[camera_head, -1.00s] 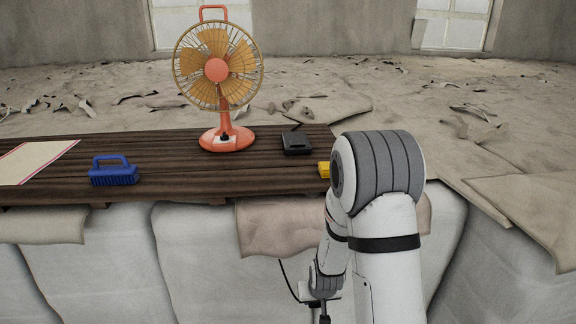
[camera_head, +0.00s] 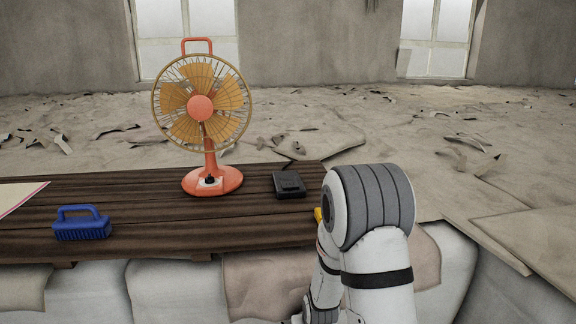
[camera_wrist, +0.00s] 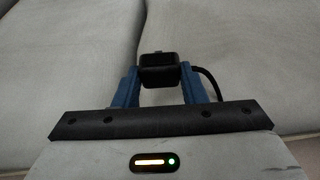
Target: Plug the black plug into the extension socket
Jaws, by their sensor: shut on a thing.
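In the wrist view, my gripper (camera_wrist: 160,82) has its two blue fingers shut on the black plug (camera_wrist: 160,70). The plug sits between the fingertips, and a black cable curves off its right side. White padded surfaces lie behind it, with no socket in that view. In the head view, my gripper is below the bottom edge. A dark flat box (camera_head: 289,184), which may be the extension socket, lies on the wooden table right of the fan. Its socket openings are too small to make out. My arm stands to its right and nearer.
An orange fan (camera_head: 203,120) stands on the dark wooden table (camera_head: 150,215). A blue brush (camera_head: 82,223) and a pale cloth (camera_head: 18,197) lie at left. A yellow thing (camera_head: 318,215) is partly hidden by my arm. White padded blocks (camera_head: 180,290) stand below the table's front edge.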

